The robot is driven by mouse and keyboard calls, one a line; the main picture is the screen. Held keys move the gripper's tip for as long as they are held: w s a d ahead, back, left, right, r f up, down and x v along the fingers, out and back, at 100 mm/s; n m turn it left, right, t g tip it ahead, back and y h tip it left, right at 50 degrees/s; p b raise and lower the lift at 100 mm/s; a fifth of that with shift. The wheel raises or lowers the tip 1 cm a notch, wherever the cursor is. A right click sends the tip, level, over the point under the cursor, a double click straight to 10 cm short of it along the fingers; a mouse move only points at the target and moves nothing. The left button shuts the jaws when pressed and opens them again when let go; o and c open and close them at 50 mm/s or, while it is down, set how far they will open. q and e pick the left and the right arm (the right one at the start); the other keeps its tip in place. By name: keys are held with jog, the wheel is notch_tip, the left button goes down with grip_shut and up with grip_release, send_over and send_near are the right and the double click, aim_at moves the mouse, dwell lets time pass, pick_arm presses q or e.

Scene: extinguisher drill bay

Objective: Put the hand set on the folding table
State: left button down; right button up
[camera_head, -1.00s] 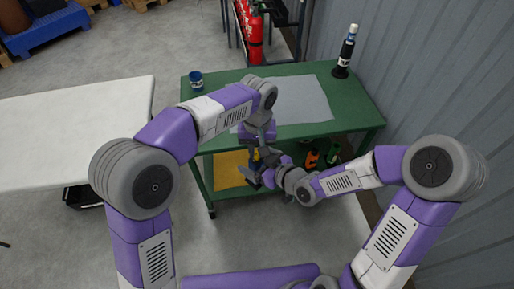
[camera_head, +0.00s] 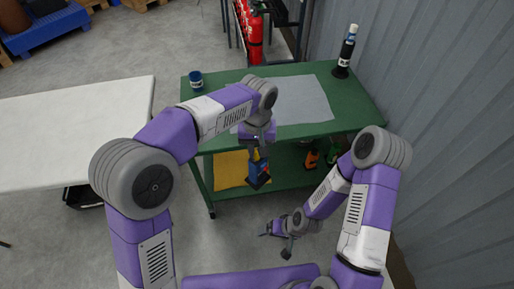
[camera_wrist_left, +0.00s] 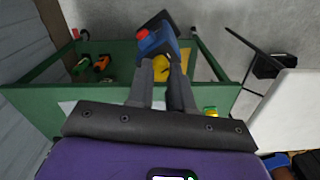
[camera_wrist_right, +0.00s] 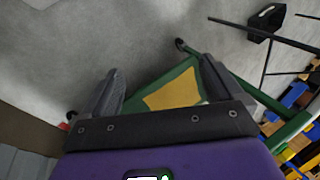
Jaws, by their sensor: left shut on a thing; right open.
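The hand set, a blue body with red and yellow parts, shows below my left gripper in the head view (camera_head: 260,174) and at its fingertips in the left wrist view (camera_wrist_left: 160,44). My left gripper (camera_head: 258,150) is shut on its yellow part and holds it in front of the green cart. My right gripper (camera_head: 273,243) is open and empty, lower and nearer to me, over bare floor. Its spread fingers also show in the right wrist view (camera_wrist_right: 160,68). The folding table, with a white top (camera_head: 70,130), stands at the left; its visible top is bare.
The green cart (camera_head: 355,100) carries a grey mat (camera_head: 305,98), a blue cup (camera_head: 196,79) and a black flashlight-like item (camera_head: 345,52). Its lower shelf holds a yellow mat (camera_head: 229,170), an orange tool (camera_head: 312,160) and a green tool. A corrugated wall rises at the right.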

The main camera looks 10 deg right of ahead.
jog(key=shift+s+f+m+g, duration=0.3)
jog(key=shift+s+f+g, duration=0.2)
jog(key=shift+s+f, duration=0.55)
jog(key=shift+s+r, duration=0.1)
jog(key=shift+r, duration=0.05)
